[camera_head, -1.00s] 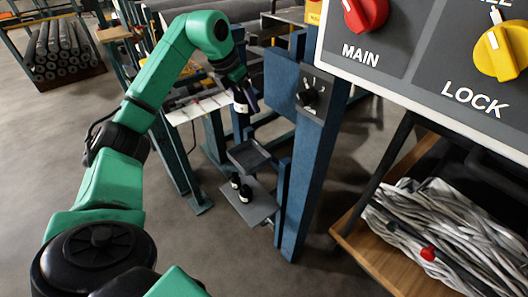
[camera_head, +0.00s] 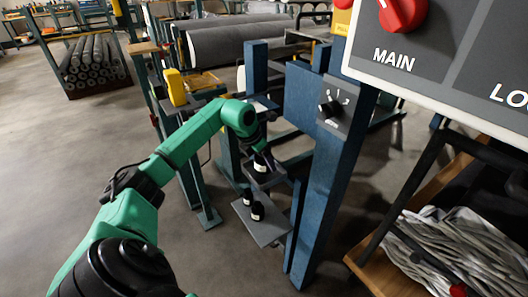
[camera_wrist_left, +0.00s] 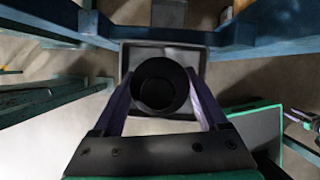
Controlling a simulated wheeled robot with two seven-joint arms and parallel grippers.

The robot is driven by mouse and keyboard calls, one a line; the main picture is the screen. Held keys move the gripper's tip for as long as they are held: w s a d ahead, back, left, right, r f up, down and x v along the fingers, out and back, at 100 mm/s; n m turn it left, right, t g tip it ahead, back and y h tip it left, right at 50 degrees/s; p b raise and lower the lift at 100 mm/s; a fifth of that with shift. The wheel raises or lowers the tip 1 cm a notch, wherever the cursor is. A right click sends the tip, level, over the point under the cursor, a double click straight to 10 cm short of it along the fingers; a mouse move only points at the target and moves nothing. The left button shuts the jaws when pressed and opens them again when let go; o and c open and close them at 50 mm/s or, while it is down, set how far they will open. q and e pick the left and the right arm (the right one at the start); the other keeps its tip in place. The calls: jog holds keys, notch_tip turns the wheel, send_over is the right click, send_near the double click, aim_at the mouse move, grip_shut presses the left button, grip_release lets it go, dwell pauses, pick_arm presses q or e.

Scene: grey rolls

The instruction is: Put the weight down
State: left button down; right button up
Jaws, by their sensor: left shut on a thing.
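The weight (camera_head: 259,165), a small dark cylinder with a white band, is between the fingers of my left gripper (camera_head: 259,151), which is shut on it. In the left wrist view, the weight shows as a black round top (camera_wrist_left: 160,86) between two purple fingers. It is over the small grey upper tray (camera_head: 270,179), whose raised rim also shows around it in the wrist view (camera_wrist_left: 195,58). I cannot tell whether its base touches the tray.
Below the tray, a wider grey plate (camera_head: 268,232) holds dark weights with white bands (camera_head: 256,211). A blue post (camera_head: 325,190) with a black knob (camera_head: 329,106) stands close at right. A control panel (camera_head: 440,60) fills the upper right. Grey rolls (camera_head: 235,45) lie behind.

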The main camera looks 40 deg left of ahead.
pick_arm(q)
jog(key=shift+f, duration=0.9)
pick_arm(e)
jog(key=shift+w, duration=0.25)
pick_arm(q)
grip_release()
jog(key=shift+f, duration=0.2)
jog(key=shift+s+r, duration=0.1)
jog(key=v, duration=1.2)
pick_arm(e)
jog(key=shift+s, duration=0.3)
